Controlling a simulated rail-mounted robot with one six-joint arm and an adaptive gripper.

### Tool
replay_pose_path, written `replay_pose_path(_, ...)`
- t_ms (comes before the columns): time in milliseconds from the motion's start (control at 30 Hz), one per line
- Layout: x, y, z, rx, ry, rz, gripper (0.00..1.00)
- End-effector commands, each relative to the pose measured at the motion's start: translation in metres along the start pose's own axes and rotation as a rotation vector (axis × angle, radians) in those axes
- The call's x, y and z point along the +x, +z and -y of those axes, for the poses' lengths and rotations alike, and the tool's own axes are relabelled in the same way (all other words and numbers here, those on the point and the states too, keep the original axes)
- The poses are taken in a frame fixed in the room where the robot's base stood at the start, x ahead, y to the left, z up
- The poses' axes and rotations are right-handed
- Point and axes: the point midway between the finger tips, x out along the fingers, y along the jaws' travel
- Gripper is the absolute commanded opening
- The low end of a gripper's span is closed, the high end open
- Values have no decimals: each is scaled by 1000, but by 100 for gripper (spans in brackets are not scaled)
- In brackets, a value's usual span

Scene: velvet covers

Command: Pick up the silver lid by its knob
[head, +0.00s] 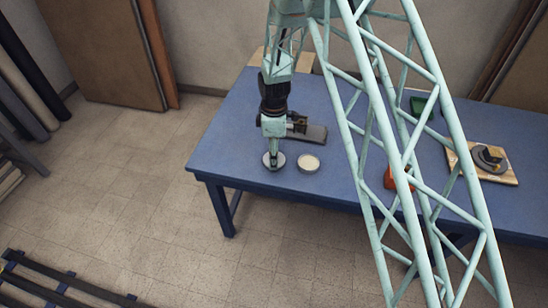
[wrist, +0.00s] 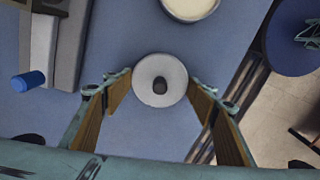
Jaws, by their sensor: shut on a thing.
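The silver lid (head: 273,165) is a pale grey disc near the front left edge of the blue table. In the wrist view the lid (wrist: 144,84) shows from above with its small dark knob (wrist: 160,86) in the middle. My gripper (head: 273,151) points down over the lid. In the wrist view my gripper's (wrist: 160,82) fingertips lie at the left and right of the lid's rim, with the knob between them, and they are shut on the lid. I cannot tell whether the lid rests on the table or is slightly raised.
A round tin with cream contents (head: 308,162) stands just right of the lid. A grey device (head: 312,132) lies behind it on the blue table (head: 232,135). An orange object (head: 398,179) and a wooden board (head: 507,174) are farther right. The table's left side is clear.

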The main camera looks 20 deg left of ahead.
Motion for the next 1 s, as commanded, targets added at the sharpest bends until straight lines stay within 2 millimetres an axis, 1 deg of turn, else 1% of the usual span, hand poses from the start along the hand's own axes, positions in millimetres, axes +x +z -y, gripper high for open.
replay_pose_path(267, -9, 0, 0, 0, 1, 0, 42)
replay_pose_path(667, -37, 0, -1, 0, 1, 0, 42)
replay_pose_path(867, -37, 7, 19, 0, -2, 0, 42)
replay_pose_path(1000, -39, 13, 36, 0, -1, 0, 42)
